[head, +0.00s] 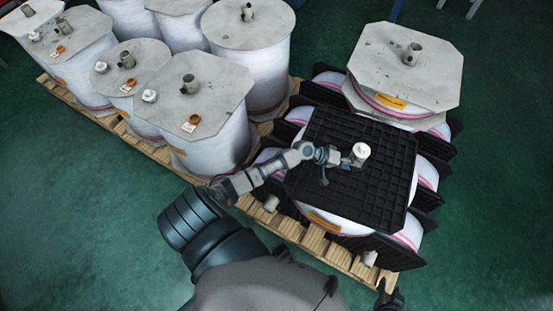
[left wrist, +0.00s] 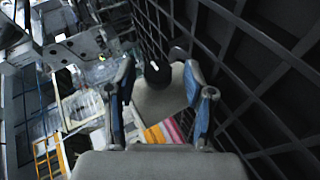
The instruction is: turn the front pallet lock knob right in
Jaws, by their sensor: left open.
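A white round knob (head: 361,150) stands on the black ribbed pallet (head: 395,195) that tops the front film stack. My left gripper (head: 350,161) is at the near left of this knob, very close to it; I cannot tell whether they touch. In the left wrist view the left gripper (left wrist: 160,95) is open, its blue-padded fingers apart. A pale surface with a dark round spot (left wrist: 157,74) shows between and beyond them; I cannot tell what it is. My right gripper (head: 390,296) is at the bottom edge, dark and partly cut off.
White film rolls with grey boards (head: 188,98) stand at the left on a wooden pallet (head: 130,133). A taller roll with an octagonal board (head: 405,65) stands behind the black pallet. Pale cylinders (head: 370,258) show low at the front. Green floor (head: 490,200) is clear at right.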

